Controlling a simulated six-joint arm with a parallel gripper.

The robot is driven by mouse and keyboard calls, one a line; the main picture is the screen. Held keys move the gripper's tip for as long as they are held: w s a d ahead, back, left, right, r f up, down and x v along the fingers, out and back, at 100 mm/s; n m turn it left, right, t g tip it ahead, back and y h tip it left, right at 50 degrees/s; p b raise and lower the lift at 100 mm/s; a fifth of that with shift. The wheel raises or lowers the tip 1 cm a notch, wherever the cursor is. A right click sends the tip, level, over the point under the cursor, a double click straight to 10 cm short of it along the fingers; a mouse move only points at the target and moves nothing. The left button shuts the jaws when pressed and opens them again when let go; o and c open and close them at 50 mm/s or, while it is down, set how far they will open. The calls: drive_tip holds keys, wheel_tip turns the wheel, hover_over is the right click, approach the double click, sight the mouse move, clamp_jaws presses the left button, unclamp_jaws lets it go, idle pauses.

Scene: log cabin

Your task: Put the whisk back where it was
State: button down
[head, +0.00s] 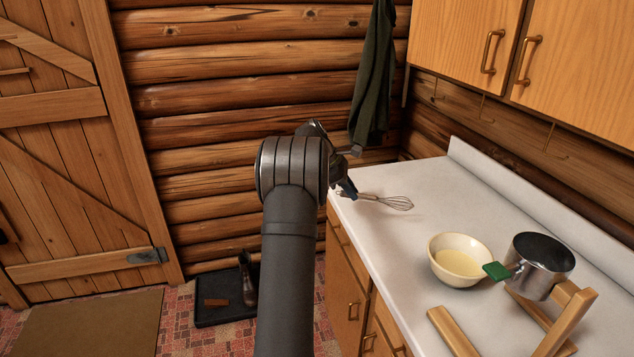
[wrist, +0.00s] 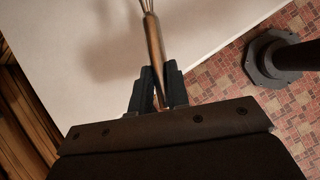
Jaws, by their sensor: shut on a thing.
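The whisk (head: 393,202) has a wire head and shows at the far left corner of the white counter in the head view. In the wrist view its wooden handle (wrist: 154,45) runs up from between the jaws, with the wires at the top edge. My gripper (head: 348,190) is shut on the handle; the jaws also show in the wrist view (wrist: 158,75). The whisk is over the counter (head: 390,240); I cannot tell whether it touches the surface. My arm hides part of the gripper in the head view.
A cream bowl (head: 459,262) with pale yellow contents stands on the counter. A wooden piece (head: 452,332) lies in front. A dark green cloth (head: 373,80) hangs behind the counter's far end.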

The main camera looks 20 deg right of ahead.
drive_tip(key=s+d+f+g+h, duration=0.1)
drive_tip(key=s+d+f+h, duration=0.1)
drive_tip(key=s+d, duration=0.65)
drive_tip(key=shift+w+d+f, duration=0.2)
drive_tip(key=shift+w+f, duration=0.05)
drive_tip(key=shift+f, duration=0.85)
drive_tip(key=shift+w+d+f, duration=0.25)
drive_tip(key=shift+f, duration=0.8)
drive_tip(key=shift+w+d+f, duration=0.2)
drive_tip(key=shift+w+f, duration=0.05)
drive_tip(key=shift+f, duration=0.85)
drive_tip(key=c, duration=0.5)
unclamp_jaws()
drive_tip(key=w+a+r, duration=0.1)
drive_tip(key=a+r, duration=0.2)
drive_tip(key=r, duration=0.3)
drive_tip(key=shift+w+a+r, duration=0.15)
drive_tip(key=shift+r, duration=0.15)
